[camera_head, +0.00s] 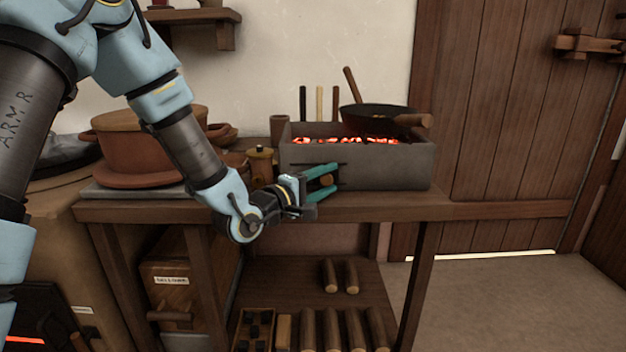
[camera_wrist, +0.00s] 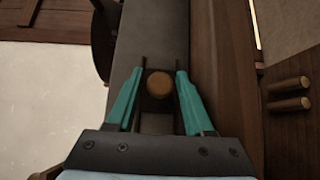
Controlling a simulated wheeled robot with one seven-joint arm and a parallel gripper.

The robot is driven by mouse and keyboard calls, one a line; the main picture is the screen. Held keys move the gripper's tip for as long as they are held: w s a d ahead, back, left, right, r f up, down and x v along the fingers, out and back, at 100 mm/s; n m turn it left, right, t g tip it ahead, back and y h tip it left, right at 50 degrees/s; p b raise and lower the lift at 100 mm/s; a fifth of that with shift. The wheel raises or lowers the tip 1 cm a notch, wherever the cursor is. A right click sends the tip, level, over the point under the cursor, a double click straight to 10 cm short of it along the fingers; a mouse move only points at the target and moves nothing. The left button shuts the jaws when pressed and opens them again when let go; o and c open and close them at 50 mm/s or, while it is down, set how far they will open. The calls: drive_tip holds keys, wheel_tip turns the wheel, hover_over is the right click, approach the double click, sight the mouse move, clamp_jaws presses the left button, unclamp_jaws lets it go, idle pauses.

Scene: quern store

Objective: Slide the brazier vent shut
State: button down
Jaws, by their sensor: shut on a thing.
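The brazier (camera_head: 388,168) is a grey rectangular box of glowing coals on the wooden bench, and its grey front also shows in the wrist view (camera_wrist: 150,35). A round wooden knob (camera_wrist: 159,85) stands out from the front; it also shows in the head view (camera_head: 326,181). My gripper (camera_head: 335,179) reaches the brazier front from the left, its teal fingers shut on the knob, one on each side. The wrist view shows the fingers (camera_wrist: 161,78) around it. The vent plate behind the knob is mostly hidden, so I cannot tell how far open the vent is.
A dark pan (camera_head: 372,117) with a wooden handle sits on the brazier. A brass-coloured pot (camera_head: 260,165) stands close left of it, and a lidded clay pot (camera_head: 145,145) farther left. The bench (camera_head: 395,205) runs under them. Wooden rolls (camera_head: 330,330) lie on the lower shelf.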

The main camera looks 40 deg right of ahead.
drive_tip(key=shift+s+d, duration=0.45)
drive_tip(key=shift+d, duration=0.05)
drive_tip(key=c, duration=0.5)
unclamp_jaws()
drive_tip(key=shift+c, duration=0.2)
drive_tip(key=s+a+p, duration=0.1)
drive_tip(key=a, duration=0.9)
drive_tip(key=shift+a, duration=0.35)
